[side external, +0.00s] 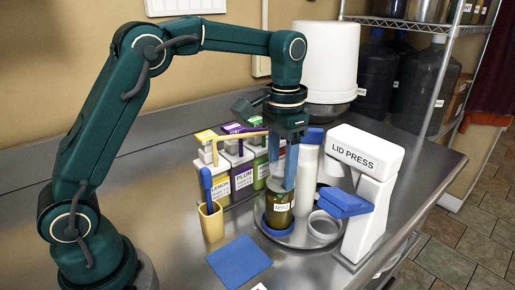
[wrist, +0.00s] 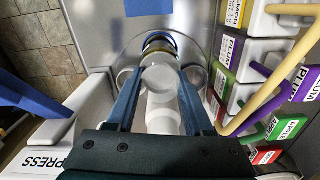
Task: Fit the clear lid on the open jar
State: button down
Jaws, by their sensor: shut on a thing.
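The open jar (side external: 279,205), with green-brown contents, a white label and a blue band at its base, stands upright on a round metal tray (side external: 300,238). It is partly visible in the wrist view (wrist: 158,44), beyond my fingers. My gripper (side external: 283,180) points down over the jar, with its blue fingers reaching its upper part. In the wrist view a pale round piece (wrist: 160,79), apparently the clear lid, shows between the fingers, and my gripper is shut on it. The fingers hide much of the lid and the jar's mouth, so I cannot tell whether they touch.
The white lid press (side external: 368,165) with a blue lever stands close on the right. A white bottle (side external: 309,160) is just behind the jar. Labelled fruit containers (side external: 240,172) stand behind left.

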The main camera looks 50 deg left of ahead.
grip_release()
dwell(0.3)
jog(key=shift+r, duration=4)
jog(key=shift+c, duration=0.3)
grip_shut()
jog(key=shift+f, duration=0.55)
jog(key=shift+f, duration=1.1)
